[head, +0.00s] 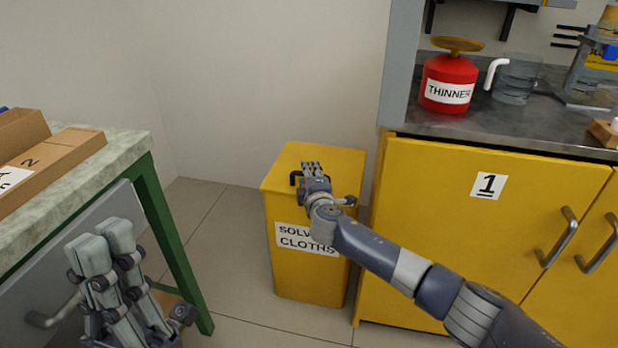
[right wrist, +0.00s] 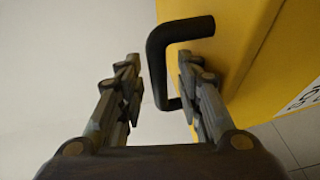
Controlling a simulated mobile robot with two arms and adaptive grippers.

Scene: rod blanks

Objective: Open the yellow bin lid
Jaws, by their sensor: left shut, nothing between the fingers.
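The yellow bin (head: 300,275) stands on the floor against the wall, with its lid (head: 335,158) shut. Its label reads partly "SOLV... CLOTHS"; my right arm hides some of it. A black handle (head: 295,178) sits on the lid. My right gripper (head: 311,168) is over the lid beside the handle. In the right wrist view, my right gripper (right wrist: 160,82) is open, and the black bent handle (right wrist: 157,65) shows between and beyond its fingertips; contact cannot be told. My left gripper (head: 104,238) is shut and empty at lower left, away from the bin.
A yellow cabinet (head: 450,230) marked 1 stands close to the bin's right side. On its counter are a red THINNER can (head: 448,82) and a clear jug (head: 516,80). At left is a green-legged workbench (head: 100,170) with a cardboard box (head: 50,155). Floor between is clear.

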